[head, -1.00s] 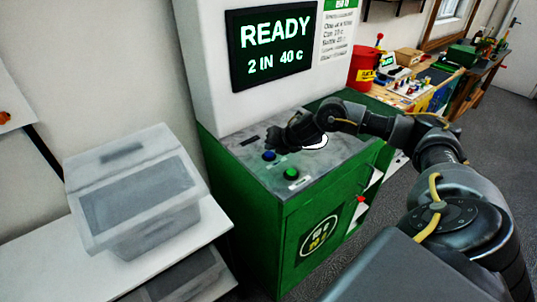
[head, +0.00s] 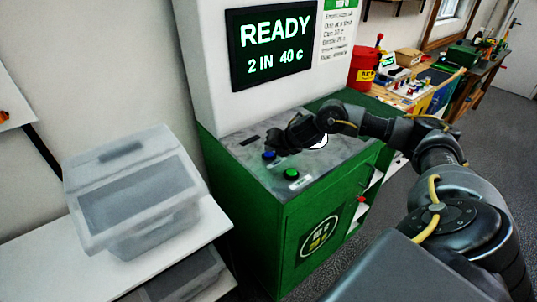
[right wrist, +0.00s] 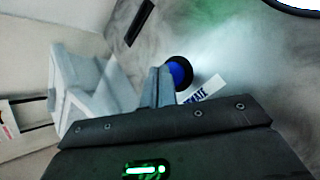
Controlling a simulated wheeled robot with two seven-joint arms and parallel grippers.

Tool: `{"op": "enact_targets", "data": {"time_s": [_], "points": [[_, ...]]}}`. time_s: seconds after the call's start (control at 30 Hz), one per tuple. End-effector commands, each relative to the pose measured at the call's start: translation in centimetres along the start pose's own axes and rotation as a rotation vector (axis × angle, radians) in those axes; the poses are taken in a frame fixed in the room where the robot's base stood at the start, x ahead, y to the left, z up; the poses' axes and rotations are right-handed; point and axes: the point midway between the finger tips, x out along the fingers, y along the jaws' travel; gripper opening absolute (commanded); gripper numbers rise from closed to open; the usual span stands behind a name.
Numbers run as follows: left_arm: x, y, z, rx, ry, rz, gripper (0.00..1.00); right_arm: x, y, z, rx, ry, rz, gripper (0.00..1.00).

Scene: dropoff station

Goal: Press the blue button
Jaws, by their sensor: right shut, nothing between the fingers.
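The blue button (head: 269,155) sits on the grey top of the green machine, behind the green button (head: 291,174). In the right wrist view the blue button (right wrist: 180,73) has a dark ring and lies just beyond the fingertips, partly hidden by them. My right gripper (head: 277,147) is shut and empty, close above the blue button in the head view. Its fingers also show in the right wrist view (right wrist: 158,82). I cannot tell whether the tips touch the button. My left gripper is not in view.
The machine's screen (head: 271,47) reads "READY 2 IN 40 c". A grey lidded bin (head: 140,190) stands on a white shelf at left. A red container (head: 364,67) is at the back right.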

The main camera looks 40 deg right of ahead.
Motion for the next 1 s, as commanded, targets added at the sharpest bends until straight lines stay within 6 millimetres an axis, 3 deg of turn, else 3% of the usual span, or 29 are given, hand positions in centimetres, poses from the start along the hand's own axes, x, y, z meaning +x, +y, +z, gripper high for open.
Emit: {"op": "enact_targets", "data": {"time_s": [1.0], "points": [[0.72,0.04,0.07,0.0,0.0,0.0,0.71,0.63,-0.46,-0.49,-0.001,0.001,0.0,0.0]]}}
